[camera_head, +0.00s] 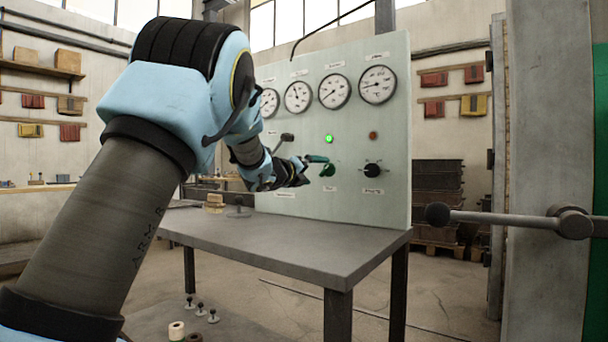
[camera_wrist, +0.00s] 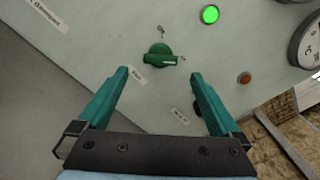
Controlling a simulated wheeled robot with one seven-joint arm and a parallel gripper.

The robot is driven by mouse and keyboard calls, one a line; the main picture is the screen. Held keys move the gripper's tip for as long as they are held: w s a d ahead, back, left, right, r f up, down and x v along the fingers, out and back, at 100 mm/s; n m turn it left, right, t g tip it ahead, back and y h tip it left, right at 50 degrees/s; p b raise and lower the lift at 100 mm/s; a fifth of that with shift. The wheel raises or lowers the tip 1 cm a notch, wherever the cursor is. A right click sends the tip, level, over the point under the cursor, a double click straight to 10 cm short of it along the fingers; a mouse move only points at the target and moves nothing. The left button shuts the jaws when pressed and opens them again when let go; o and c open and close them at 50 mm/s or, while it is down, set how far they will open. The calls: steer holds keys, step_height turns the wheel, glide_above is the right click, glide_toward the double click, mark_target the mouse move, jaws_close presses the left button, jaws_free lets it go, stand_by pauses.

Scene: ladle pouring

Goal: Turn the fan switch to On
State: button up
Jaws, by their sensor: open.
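A green rotary knob (camera_head: 328,171) sits on the upright pale panel, above a short label too small to read surely; I take it as the fan switch. In the wrist view the knob (camera_wrist: 158,56) has its handle lying nearly level in the picture, with small labels around it. My gripper (camera_wrist: 159,74) is open and empty. Its two green fingers stand either side of the knob in the picture, with the tips just below it. No contact shows. In the head view my gripper (camera_head: 318,161) is close to the knob, partly hidden by my wrist.
A lit green lamp (camera_head: 328,139) is above the knob. A black knob (camera_head: 372,170) and a red lamp (camera_head: 373,136) are to its right. A lever (camera_head: 287,138) is at left, and several gauges (camera_head: 334,91) above. A grey table (camera_head: 300,240) stands before the panel.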

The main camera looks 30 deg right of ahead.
steer(key=v, duration=0.6)
steer(key=shift+a, duration=0.1)
stand_by(0.3)
